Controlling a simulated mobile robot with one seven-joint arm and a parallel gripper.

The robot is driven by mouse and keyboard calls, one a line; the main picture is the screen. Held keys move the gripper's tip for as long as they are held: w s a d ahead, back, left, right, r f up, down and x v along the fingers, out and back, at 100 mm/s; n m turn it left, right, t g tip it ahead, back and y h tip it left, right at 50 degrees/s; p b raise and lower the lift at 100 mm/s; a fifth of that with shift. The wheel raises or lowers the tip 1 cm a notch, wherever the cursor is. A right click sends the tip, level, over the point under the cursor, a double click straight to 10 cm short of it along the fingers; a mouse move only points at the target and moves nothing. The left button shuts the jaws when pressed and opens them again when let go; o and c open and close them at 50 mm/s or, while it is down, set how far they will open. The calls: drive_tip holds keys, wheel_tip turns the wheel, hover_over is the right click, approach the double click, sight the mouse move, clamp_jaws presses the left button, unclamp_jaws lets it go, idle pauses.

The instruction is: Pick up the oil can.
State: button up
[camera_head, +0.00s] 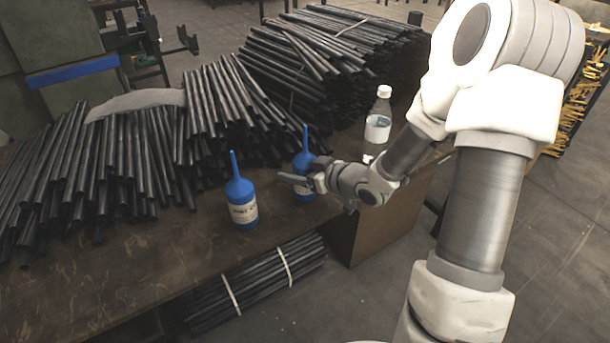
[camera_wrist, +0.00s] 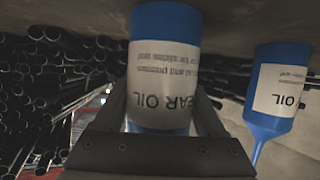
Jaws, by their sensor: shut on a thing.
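One blue oil can (camera_head: 304,161) with a thin upright spout is at my gripper (camera_head: 300,184), near the table's right end. The gripper hides part of its body. In the wrist view this can (camera_wrist: 165,60), with a pale label reading "EAR OIL", appears upside down between the two fingers of my gripper (camera_wrist: 162,108), which are shut on it. Whether its base touches the table cannot be told. A second, similar blue oil can (camera_head: 241,206) stands upright on the table to the left. It also shows at the right of the wrist view (camera_wrist: 275,92).
The brown table (camera_head: 120,280) holds piles of dark tubes (camera_head: 130,150) behind the cans. A clear bottle (camera_head: 378,125) with a white cap stands to the right of my gripper. A strapped tube bundle (camera_head: 255,275) lies below the table's front edge. The table's front left is clear.

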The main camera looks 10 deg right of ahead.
clamp_jaws()
drive_tip(key=shift+r, duration=0.15)
